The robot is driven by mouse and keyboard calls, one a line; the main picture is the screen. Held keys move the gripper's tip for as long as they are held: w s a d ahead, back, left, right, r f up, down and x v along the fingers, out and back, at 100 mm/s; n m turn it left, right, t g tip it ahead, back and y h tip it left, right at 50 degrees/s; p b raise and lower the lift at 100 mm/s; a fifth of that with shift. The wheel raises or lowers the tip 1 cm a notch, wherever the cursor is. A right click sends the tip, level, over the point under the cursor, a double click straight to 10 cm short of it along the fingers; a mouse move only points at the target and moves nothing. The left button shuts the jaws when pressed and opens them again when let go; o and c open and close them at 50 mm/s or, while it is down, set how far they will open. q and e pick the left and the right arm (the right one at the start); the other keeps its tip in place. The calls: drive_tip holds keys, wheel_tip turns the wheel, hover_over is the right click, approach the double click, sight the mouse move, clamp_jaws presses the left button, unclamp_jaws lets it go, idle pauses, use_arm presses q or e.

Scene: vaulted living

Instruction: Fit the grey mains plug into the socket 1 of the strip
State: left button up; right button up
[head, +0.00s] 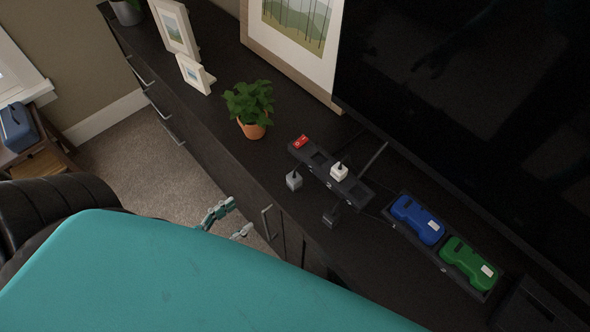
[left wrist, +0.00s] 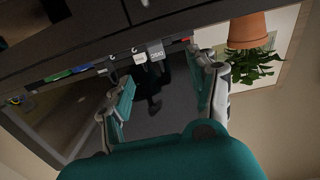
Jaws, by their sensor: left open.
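The grey mains plug (head: 294,181) stands on the dark cabinet top in front of the strip, apart from it. The black power strip (head: 322,161) has a red switch (head: 301,142) at its far-left end. A white plug (head: 339,171) sits in the strip, and a black plug (head: 330,217) lies in front of it. Socket numbers are too small to read. My left gripper (head: 238,217) is open and empty, off the cabinet's front edge. In the left wrist view, the grey plug (left wrist: 155,50) shows beyond the open fingers (left wrist: 163,72). My right gripper is not in view.
A potted plant (head: 250,105) stands left of the strip. A tray (head: 404,227) with blue (head: 417,219) and green (head: 468,264) devices lies to the right. A dark screen (head: 470,90) and framed pictures (head: 292,35) stand behind. Cabinet handles (head: 266,222) stick out in front.

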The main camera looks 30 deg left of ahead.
use_arm(q)
wheel_tip(320, 180, up, 2)
drive_tip(key=w+d+r+h, duration=0.1)
drive_tip(key=w+d, duration=0.1)
drive_tip(key=b, duration=0.3)
approach(294, 177)
drive_tip(key=x, duration=0.4)
drive_tip(key=shift+w+d, duration=0.1)
drive_tip(key=shift+w, duration=0.15)
drive_tip(key=b+x, duration=0.2)
drive_tip(key=x, duration=0.3)
drive_tip(key=shift+w+d+f, duration=0.1)
drive_tip(key=shift+w, duration=0.2)
drive_tip(key=shift+c, duration=0.8)
clamp_jaws()
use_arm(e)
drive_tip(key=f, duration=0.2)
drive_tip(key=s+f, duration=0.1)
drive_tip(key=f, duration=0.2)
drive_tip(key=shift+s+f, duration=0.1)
